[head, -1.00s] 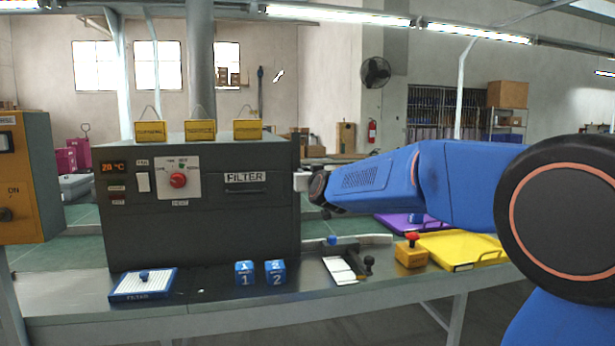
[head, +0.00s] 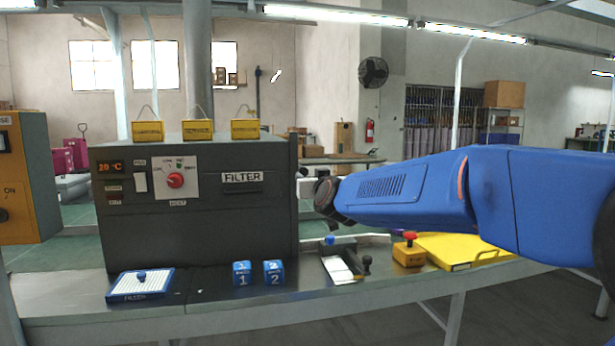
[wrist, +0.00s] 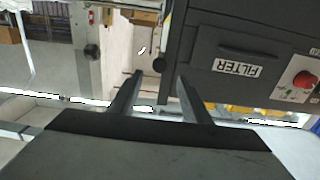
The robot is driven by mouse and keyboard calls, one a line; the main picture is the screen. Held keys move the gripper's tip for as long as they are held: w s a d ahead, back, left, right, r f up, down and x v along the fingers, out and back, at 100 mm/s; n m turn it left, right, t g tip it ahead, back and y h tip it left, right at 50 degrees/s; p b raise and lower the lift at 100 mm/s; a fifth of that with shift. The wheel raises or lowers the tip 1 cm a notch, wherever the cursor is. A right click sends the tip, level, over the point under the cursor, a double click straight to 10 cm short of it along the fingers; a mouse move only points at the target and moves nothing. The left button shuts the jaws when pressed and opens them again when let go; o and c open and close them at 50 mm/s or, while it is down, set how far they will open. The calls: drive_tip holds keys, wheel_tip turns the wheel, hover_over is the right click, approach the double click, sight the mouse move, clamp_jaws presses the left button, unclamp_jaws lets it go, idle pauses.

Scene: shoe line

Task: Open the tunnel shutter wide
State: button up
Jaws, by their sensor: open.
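The tunnel is a dark grey machine (head: 200,230) with a FILTER label, at the left of the bench in the head view; it shows upside down at the right of the wrist view (wrist: 225,45). The shutter cannot be made out in the head view. In the head view the fingers cannot be made out.
On the bench front stand a filter tray (head: 140,284), two blue cubes (head: 242,273), a small fixture with a black knob (head: 345,265), a red-button box (head: 409,250) and a yellow tray (head: 465,249). Three yellow tags (head: 197,130) stand on the machine's top.

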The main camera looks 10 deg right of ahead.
drive_tip(key=s, duration=0.9)
drive_tip(key=shift+s, duration=0.4)
drive_tip(key=s+d+f+g, duration=0.3)
drive_tip(key=s+f+g, duration=0.3)
drive_tip(key=s+f, duration=0.9)
drive_tip(key=s+d+f+g, duration=0.4)
drive_tip(key=s+f+g, duration=0.3)
drive_tip(key=s+f, duration=0.9)
drive_tip(key=s, duration=0.5)
drive_tip(key=shift+s+d, duration=0.2)
drive_tip(key=shift+s, duration=0.05)
